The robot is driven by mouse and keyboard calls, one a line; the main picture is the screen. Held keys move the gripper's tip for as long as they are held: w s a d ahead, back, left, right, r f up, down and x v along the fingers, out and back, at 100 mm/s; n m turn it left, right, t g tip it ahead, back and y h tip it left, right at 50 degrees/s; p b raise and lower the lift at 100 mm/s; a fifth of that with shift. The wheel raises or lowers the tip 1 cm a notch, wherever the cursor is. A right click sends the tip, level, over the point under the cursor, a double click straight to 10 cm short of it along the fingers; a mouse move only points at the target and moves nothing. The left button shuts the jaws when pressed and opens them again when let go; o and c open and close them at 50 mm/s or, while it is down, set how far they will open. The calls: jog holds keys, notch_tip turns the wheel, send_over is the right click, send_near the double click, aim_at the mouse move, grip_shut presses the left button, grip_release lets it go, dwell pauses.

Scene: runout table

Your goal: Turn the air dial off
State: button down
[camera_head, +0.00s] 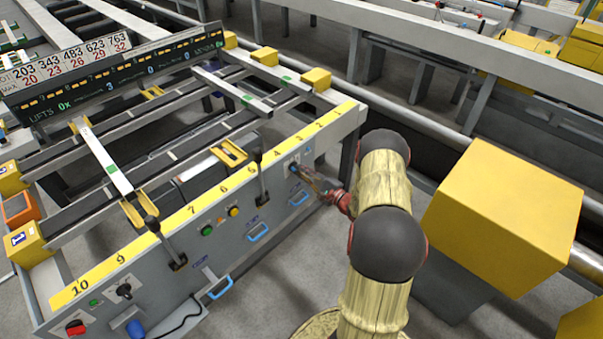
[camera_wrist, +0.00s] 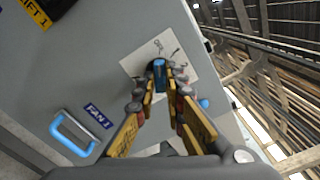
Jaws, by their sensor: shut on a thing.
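The air dial (camera_wrist: 159,72) is a small blue knob on a pale plate (camera_wrist: 132,66) with dark markings. It also shows as a small blue spot (camera_head: 294,166) near the right end of the grey panel in the head view. My gripper (camera_wrist: 160,80) has its two fingers closed in around the knob, one on each side. In the head view my gripper (camera_head: 304,174) reaches the panel from the right. The fingertips partly hide the knob, and I cannot read the plate's markings.
A blue handle (camera_wrist: 72,132) beside a FAN 1 label (camera_wrist: 98,115) sticks out left of the dial. The panel (camera_head: 225,262) also carries levers, a green button (camera_head: 207,230) and a yellow button (camera_head: 233,211). A large yellow box (camera_head: 503,205) stands right of my arm.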

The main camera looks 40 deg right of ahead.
jog(key=shift+f, duration=0.1)
jog(key=c, duration=1.8)
grip_release()
jog(key=shift+c, duration=0.2)
jog(key=s, duration=1.2)
jog(key=shift+d, duration=0.45)
jog(key=shift+m, duration=0.3)
